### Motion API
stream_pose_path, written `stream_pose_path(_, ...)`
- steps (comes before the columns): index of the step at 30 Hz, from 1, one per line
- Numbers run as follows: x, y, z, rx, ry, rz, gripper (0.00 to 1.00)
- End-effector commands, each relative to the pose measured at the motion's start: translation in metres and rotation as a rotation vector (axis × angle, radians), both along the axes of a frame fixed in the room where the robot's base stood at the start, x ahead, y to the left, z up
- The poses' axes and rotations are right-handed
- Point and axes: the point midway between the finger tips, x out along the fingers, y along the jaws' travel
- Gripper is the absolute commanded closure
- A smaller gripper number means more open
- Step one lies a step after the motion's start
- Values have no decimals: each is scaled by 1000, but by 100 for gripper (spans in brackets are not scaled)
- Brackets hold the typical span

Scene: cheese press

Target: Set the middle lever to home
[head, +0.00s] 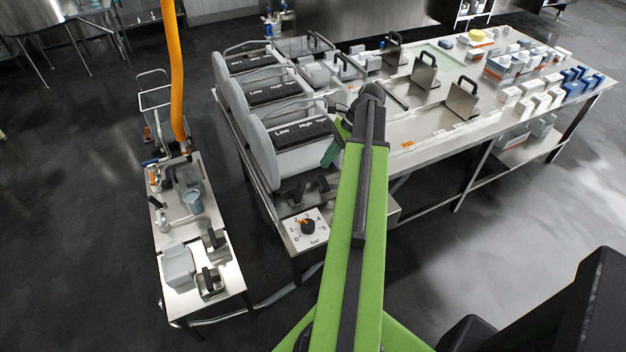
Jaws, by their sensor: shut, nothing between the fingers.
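Three grey press units stand in a row on the steel table, each with a black panel; the front panel reads "Low" and "High". The middle press (273,92) has a thin grey bar-like lever (268,71) arching over its panel; its exact setting is too small to tell. The front press (297,133) and the rear press (249,62) look alike. My green arm reaches up from the bottom. My gripper (331,151) hangs at its far end, just right of the front press, small and partly hidden by the arm. It is shut and empty, apart from the middle lever.
A dial marked "bar" (307,226) sits at the table's front corner. Dark-handled steel plates (424,72) and several boxes (510,66) stand to the right. A low side table (196,247) and an orange hose (174,70) are left.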

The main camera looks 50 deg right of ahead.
Motion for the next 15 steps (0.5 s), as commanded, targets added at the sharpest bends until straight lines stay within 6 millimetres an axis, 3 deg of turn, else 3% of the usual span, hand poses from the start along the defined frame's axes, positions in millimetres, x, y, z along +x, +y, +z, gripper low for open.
stream_pose_path(8, 3, 8, -23, -2, -1, -2, 100)
stream_pose_path(15, 13, 29, -66, -2, 0, -2, 100)
